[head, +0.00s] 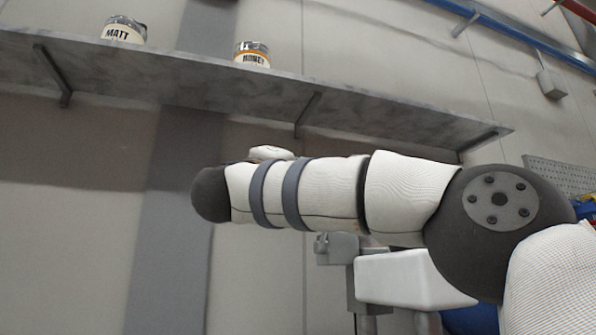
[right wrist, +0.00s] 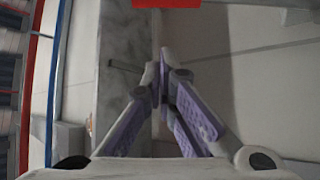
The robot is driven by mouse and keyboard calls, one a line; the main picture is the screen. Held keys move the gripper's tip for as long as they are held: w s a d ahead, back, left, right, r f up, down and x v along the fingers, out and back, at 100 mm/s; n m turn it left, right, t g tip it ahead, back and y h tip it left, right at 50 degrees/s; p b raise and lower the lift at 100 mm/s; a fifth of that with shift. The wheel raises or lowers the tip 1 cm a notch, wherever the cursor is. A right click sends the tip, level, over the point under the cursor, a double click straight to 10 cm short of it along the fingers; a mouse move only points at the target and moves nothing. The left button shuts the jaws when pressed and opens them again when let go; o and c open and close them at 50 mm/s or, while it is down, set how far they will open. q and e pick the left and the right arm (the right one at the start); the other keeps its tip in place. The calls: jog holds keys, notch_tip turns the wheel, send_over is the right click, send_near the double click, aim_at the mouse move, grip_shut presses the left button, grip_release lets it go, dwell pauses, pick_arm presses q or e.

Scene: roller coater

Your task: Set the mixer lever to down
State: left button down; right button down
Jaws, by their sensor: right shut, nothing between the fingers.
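My right arm crosses the head view from the right, and its gripper is hidden there behind the arm's dark rounded end. In the right wrist view my right gripper (right wrist: 163,62) has its purple-padded fingers together at the tips, shut and empty. I cannot make out the mixer lever in either view. A machine with a white housing (head: 405,279) and a grey bracket (head: 338,249) shows partly below my arm in the head view, and the arm covers some of it. I cannot tell whether the lever belongs to it. My left gripper is not in view.
A long grey shelf (head: 200,82) on the wall carries two cans, one labelled MATT (head: 124,31) and one labelled HONEY (head: 252,56). A blue rail (head: 500,25) runs along the upper right. A pegboard (head: 560,174) is at the right. The wall at lower left is clear.

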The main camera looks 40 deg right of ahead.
jog(key=w+f+x, duration=0.1)
jog(key=x, duration=0.5)
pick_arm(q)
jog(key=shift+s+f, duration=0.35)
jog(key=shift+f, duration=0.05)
pick_arm(e)
jog(key=s, duration=0.2)
jog(key=s+f, duration=0.1)
jog(key=shift+s+f, duration=0.25)
jog(key=shift+s, duration=0.1)
